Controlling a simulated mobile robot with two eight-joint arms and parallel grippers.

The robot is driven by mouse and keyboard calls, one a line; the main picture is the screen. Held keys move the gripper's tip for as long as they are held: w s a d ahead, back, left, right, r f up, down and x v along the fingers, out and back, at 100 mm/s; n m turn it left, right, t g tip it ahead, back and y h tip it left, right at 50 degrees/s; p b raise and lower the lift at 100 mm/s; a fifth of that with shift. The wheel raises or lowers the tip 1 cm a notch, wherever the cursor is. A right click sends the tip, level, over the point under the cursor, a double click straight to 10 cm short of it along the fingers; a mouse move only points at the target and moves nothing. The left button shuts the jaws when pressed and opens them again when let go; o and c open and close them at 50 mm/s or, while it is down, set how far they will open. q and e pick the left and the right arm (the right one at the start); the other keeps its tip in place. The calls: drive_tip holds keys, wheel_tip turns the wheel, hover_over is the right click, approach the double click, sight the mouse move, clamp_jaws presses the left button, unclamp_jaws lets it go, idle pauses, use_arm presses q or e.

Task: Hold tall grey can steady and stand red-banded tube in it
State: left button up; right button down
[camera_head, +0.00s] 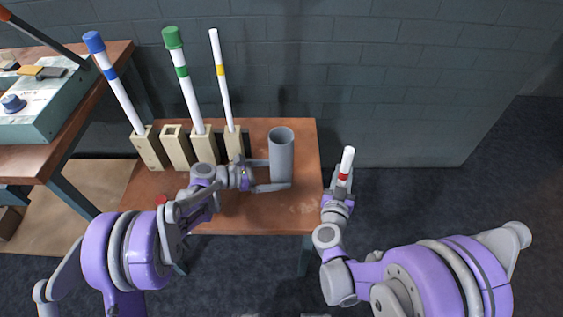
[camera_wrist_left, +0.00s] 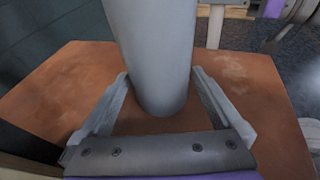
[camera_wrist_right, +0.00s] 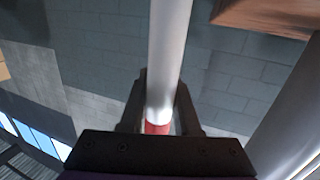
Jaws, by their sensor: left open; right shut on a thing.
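The tall grey can (camera_head: 281,158) stands upright on the brown table at its right part. My left gripper (camera_head: 275,174) is open, with one finger on each side of the can near its lower part; in the left wrist view the can (camera_wrist_left: 155,60) stands between the fingers with gaps at the sides. My right gripper (camera_head: 341,190) is shut on the red-banded tube (camera_head: 347,160), off the table's right edge. In the right wrist view the white tube (camera_wrist_right: 168,50) rises from the fingers, with its red band (camera_wrist_right: 157,127) between them. The tube's lower end is hidden.
Cream block holders (camera_head: 176,147) stand in a row along the table's (camera_head: 240,215) left and back. They hold a blue-banded tube (camera_head: 118,90), a green-banded tube (camera_head: 186,88) and a yellow-banded tube (camera_head: 221,84); one holder is empty. A bench with a teal device (camera_head: 38,105) is at far left.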

use_arm(q)
drive_tip(key=shift+d, duration=0.1)
drive_tip(key=shift+c, duration=0.2)
drive_tip(key=c, duration=0.7)
